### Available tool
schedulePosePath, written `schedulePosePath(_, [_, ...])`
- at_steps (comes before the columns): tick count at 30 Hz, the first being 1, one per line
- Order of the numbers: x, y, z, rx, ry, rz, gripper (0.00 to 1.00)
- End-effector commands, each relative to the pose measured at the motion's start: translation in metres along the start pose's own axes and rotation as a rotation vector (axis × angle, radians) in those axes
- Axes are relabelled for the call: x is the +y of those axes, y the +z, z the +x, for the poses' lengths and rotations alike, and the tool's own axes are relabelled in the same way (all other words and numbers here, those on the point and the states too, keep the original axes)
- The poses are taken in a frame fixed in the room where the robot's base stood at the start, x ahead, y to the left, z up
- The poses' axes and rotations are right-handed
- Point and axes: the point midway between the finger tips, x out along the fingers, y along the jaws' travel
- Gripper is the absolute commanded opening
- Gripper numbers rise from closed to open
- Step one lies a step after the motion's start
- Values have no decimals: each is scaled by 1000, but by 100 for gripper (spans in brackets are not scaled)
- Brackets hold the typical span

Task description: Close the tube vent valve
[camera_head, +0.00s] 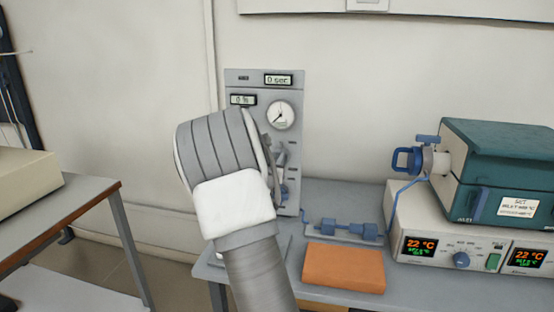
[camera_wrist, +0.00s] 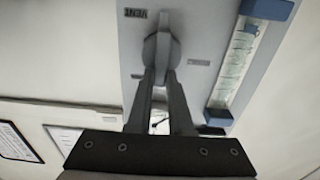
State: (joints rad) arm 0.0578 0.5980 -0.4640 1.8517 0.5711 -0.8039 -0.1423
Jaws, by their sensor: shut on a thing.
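The vent valve (camera_wrist: 160,45) is a grey knob with a lever, on a grey panel under an upside-down VENT label in the wrist view. My gripper (camera_wrist: 162,75) reaches up to it, with its two dark fingers shut on the lever. The fingertips cover part of the lever, so its exact angle is hard to tell. In the head view the upright gas panel (camera_head: 235,80) stands against the wall with a round gauge and two small displays. My arm hides the valve there.
A clear flow tube (camera_wrist: 240,62) with blue ends is close beside the valve. On the bench are an orange block (camera_head: 343,267), a blue fitting assembly (camera_head: 345,228), and a teal tube furnace (camera_head: 500,160) on a controller (camera_head: 460,230) at the right.

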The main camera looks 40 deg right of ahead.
Motion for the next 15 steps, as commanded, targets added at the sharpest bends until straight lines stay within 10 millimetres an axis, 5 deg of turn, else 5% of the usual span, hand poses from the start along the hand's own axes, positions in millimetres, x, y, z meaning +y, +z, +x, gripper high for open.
schedulePosePath(15, [-4,-1,0,0,-1,-140,0])
